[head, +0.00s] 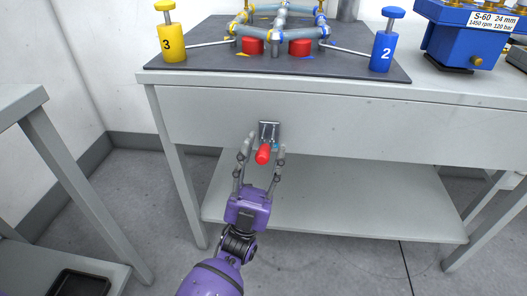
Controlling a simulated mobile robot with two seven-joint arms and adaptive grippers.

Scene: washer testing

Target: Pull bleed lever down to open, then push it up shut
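The bleed lever (263,154) has a red handle and sits on a small metal bracket (269,131) fixed to the front panel of the workbench. The handle points out toward me and a little down. My purple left gripper (262,151) is in front of the panel with its two fingers apart, one on each side of the red handle. The fingers look open; I cannot tell whether either one touches the handle. My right gripper does not show.
A lower shelf (340,205) lies below. Another table (20,100) stands at left.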

